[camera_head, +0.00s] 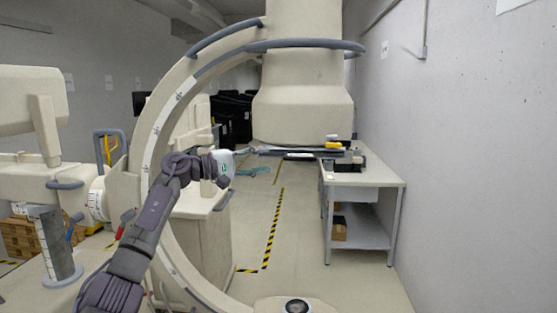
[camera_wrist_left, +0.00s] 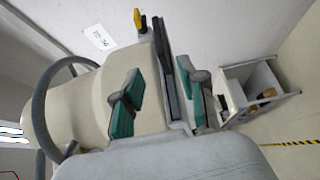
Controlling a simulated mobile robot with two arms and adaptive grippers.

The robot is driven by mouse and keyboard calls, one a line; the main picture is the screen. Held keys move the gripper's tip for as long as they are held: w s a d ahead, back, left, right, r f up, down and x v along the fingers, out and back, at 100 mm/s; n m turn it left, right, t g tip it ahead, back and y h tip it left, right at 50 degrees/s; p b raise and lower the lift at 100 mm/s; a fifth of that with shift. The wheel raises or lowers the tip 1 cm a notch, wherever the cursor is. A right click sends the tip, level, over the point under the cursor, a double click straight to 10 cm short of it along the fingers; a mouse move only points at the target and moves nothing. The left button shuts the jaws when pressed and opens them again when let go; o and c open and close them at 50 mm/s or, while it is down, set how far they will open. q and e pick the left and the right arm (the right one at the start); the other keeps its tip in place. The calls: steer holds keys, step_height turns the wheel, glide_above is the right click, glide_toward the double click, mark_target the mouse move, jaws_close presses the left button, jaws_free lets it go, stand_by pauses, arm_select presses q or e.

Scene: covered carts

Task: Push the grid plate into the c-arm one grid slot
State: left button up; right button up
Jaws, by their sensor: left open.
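The c-arm (camera_head: 160,105) is a large pale arc with a wide detector housing (camera_head: 300,110) at its top right. Under the housing is a thin dark and grey plate (camera_head: 298,151), which appears to be the grid plate; a yellow piece (camera_head: 333,145) shows at its right end. My left gripper (camera_head: 258,162) is at the left end of this plate, below the housing. In the left wrist view its teal fingers (camera_wrist_left: 165,102) are apart, with the dark plate edge (camera_wrist_left: 180,85) showing between them. I cannot tell whether they touch it. My right gripper is not in view.
A pale table (camera_head: 375,175) with small dark items stands by the right wall. A pale cabinet (camera_head: 205,240) is behind my left arm. Yellow-black tape (camera_head: 272,235) marks the open floor between them. Dark stacked things (camera_head: 232,118) are at the back.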

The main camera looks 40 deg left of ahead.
arm_select(q)
steer(key=shift+v, duration=1)
steer(key=shift+f, duration=0.1)
